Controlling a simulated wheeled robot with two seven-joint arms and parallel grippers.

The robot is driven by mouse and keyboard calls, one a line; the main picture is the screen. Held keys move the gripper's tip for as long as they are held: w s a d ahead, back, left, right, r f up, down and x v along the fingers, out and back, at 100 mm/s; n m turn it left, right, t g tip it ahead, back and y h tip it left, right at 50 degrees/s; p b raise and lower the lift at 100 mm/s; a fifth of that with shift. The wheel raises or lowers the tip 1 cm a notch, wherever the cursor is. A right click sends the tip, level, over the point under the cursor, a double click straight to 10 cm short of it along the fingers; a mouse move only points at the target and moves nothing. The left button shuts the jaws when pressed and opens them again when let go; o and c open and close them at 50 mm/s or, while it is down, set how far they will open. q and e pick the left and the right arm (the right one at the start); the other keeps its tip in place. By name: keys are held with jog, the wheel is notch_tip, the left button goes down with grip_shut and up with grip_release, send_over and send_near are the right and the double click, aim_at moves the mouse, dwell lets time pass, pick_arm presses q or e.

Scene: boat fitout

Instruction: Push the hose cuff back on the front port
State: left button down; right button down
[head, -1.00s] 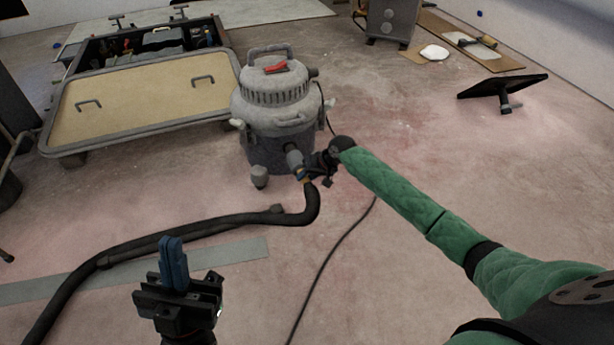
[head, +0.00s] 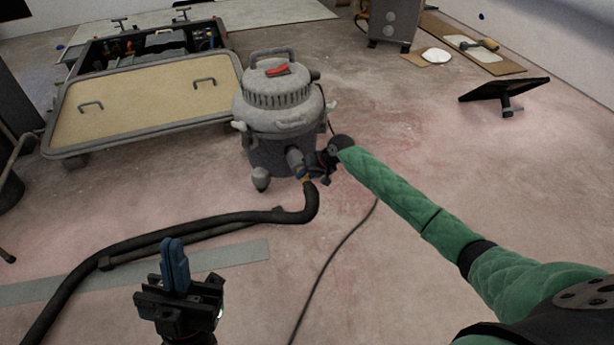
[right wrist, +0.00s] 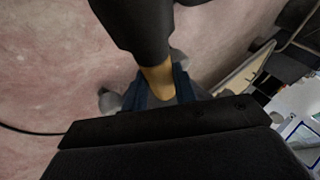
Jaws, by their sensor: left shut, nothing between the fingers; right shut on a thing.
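The grey vacuum (head: 280,110) stands upright on the floor, with its front port (head: 295,158) low on the near side. The black hose (head: 210,222) runs across the floor from the left and bends up to the port. My right gripper (head: 308,172) is shut on the cuff. Its blue fingers flank the cuff in the right wrist view. I cannot tell how far the cuff sits on the port. My left gripper (head: 174,262) is shut and empty, nearer the camera.
A thin black cable (head: 335,258) crosses the floor right of the hose. A grey strip (head: 228,257) lies under the hose. A wheeled case with a tan lid (head: 150,105) stands left of the vacuum. A black panel stand (head: 503,90) is at right. Floor right of the vacuum is mostly clear.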

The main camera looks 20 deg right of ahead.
jog(key=shift+w, duration=1.2)
jog(key=shift+w+r, duration=0.15)
jog(key=shift+w, duration=0.2)
jog(key=c, duration=1)
grip_release()
jog(key=shift+c, duration=0.2)
